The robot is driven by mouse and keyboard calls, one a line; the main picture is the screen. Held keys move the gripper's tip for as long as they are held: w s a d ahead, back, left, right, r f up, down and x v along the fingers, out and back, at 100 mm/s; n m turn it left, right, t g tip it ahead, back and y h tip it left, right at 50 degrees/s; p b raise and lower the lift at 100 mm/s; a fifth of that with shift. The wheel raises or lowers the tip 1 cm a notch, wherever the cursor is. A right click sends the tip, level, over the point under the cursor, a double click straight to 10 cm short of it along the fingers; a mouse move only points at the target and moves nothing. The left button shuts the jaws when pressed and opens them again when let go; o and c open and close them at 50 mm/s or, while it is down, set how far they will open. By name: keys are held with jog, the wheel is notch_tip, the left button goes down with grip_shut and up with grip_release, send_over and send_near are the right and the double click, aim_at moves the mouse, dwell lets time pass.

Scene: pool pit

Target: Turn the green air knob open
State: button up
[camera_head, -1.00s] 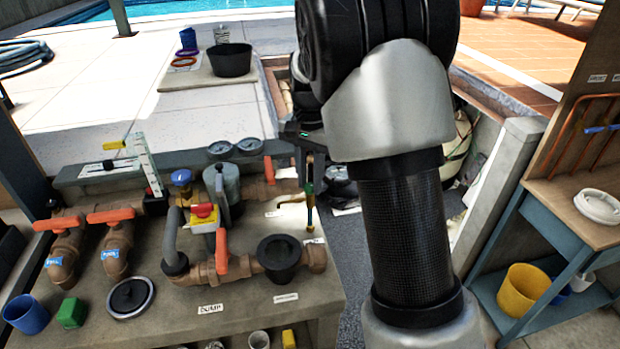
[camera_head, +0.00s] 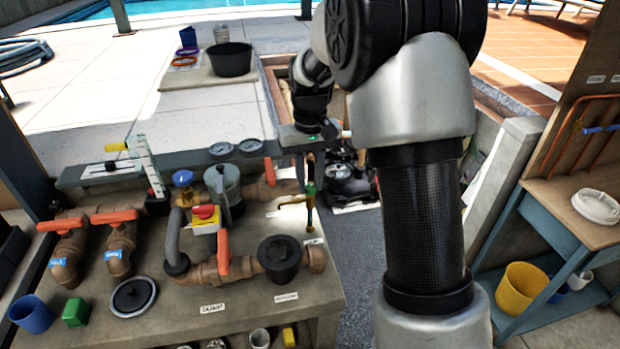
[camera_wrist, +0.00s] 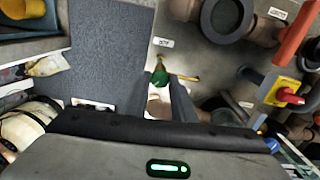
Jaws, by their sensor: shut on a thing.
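The green air knob (camera_head: 311,188) sits on a small brass fitting (camera_head: 309,215) at the right edge of the bench, near a white label. In the wrist view the knob (camera_wrist: 160,74) lies between the tips of my two grey fingers. My gripper (camera_wrist: 160,84) is shut on it, reaching down from above. A thin brass arm (camera_wrist: 188,78) sticks out sideways from the fitting.
Left of the knob are a black-capped pipe (camera_head: 280,258), a yellow box with a red knob (camera_head: 206,219), orange-handled valves (camera_head: 113,216) and two gauges (camera_head: 221,150). A dark pump (camera_head: 350,180) stands behind on the right. The dark floor (camera_head: 362,250) beside the bench looks clear.

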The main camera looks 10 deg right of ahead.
aim_at(310, 187)
jog(key=n+p, duration=0.1)
jog(key=n, duration=0.5)
jog(key=n+p, duration=0.1)
jog(key=n, duration=0.5)
jog(key=shift+n+p, duration=0.4)
dwell(0.3)
jog(key=o, duration=1.1)
jog(key=shift+c, duration=0.2)
notch_tip(310, 187, up, 18)
jog(key=shift+f+p, duration=0.25)
jog(key=shift+p, duration=0.05)
